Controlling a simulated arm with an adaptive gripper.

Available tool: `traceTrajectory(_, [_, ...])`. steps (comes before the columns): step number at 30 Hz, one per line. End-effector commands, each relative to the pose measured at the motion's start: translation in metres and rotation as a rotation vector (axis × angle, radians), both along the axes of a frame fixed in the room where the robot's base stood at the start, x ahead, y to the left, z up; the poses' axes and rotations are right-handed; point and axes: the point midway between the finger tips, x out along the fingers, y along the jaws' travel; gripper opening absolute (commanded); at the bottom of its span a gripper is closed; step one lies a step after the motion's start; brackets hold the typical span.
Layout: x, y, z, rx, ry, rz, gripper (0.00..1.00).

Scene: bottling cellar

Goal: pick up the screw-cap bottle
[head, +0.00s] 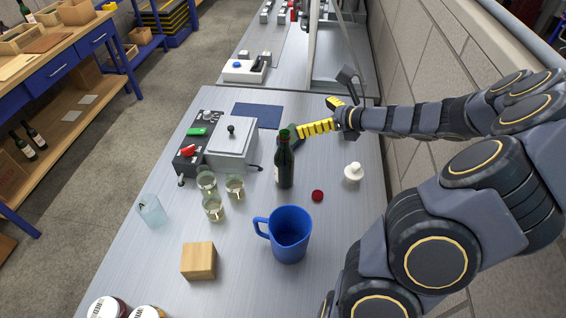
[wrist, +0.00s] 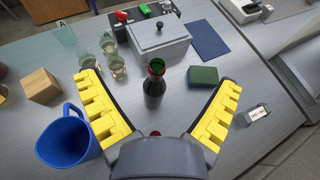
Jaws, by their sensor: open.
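The bottle (head: 284,165) is dark, with a green mouth and a red ring at the neck. It stands upright on the steel bench, and also shows in the wrist view (wrist: 154,90). A small round red cap (head: 317,196) lies on the bench to its right. My gripper (head: 312,117) has two yellow fingers spread wide and is empty. In the wrist view the bottle appears between the open fingers, with a gap on each side and no contact visible.
A blue jug (head: 290,236), a wooden block (head: 198,261), several glasses (head: 234,187) and a lidded grey box (head: 232,150) stand around. In the wrist view a green pad (wrist: 203,77) lies right of the bottle.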

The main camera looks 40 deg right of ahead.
Motion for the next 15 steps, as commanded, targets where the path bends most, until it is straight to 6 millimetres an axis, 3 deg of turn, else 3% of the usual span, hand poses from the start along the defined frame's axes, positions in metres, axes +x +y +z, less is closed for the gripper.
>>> traceTrajectory(9, [0.0,0.002,-0.121,0.006,0.008,0.003,0.93])
traceTrajectory(12, [-0.001,0.002,-0.152,0.001,0.008,0.005,0.93])
traceTrajectory(15, [0.0,0.002,-0.171,-0.001,0.006,0.006,0.93])
